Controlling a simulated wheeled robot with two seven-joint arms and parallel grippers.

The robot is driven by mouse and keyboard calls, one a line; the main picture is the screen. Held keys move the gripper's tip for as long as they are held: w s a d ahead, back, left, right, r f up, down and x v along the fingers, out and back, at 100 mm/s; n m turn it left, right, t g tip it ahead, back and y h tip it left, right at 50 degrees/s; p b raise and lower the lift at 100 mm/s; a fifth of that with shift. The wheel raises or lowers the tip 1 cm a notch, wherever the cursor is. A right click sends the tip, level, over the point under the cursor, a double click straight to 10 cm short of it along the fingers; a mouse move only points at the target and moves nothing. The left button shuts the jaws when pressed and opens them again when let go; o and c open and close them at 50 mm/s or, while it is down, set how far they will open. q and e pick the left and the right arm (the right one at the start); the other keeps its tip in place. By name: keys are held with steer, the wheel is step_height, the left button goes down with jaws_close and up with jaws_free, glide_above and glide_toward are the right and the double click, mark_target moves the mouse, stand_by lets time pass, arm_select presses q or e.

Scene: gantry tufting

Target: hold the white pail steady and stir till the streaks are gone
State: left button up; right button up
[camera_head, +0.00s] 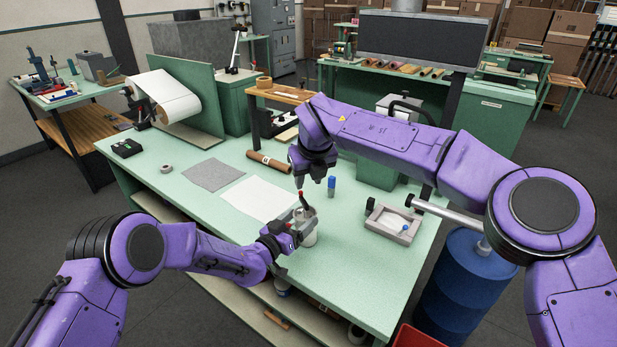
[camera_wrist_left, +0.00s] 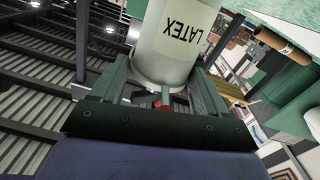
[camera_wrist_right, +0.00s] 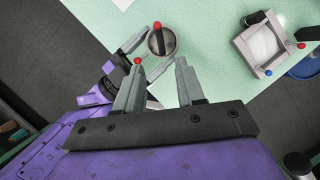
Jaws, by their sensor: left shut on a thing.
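The white pail (camera_head: 309,238) stands upright near the bench's front edge. In the left wrist view the pail (camera_wrist_left: 178,45) shows a cream label reading LATEX. My left gripper (camera_head: 296,232) is shut on the pail from the left. A red-tipped stirrer (camera_head: 302,199) stands in the pail, and its red end (camera_wrist_right: 157,25) shows over the pail's mouth in the right wrist view. My right gripper (camera_head: 310,182) is above the pail, pointing down. Its fingers (camera_wrist_right: 160,68) are apart with nothing between them, short of the stirrer. The latex surface is too small to judge for streaks.
A shallow tray (camera_head: 393,224) lies right of the pail, with a blue-ended item. A blue bottle (camera_head: 331,186) stands behind the pail. A white sheet (camera_head: 258,198) and grey cloth (camera_head: 212,175) lie left. A blue drum (camera_head: 463,290) stands beyond the bench's right edge.

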mark_target(303, 200)
steer(key=shift+w, duration=0.15)
steer(key=x, duration=1.2)
jaws_close()
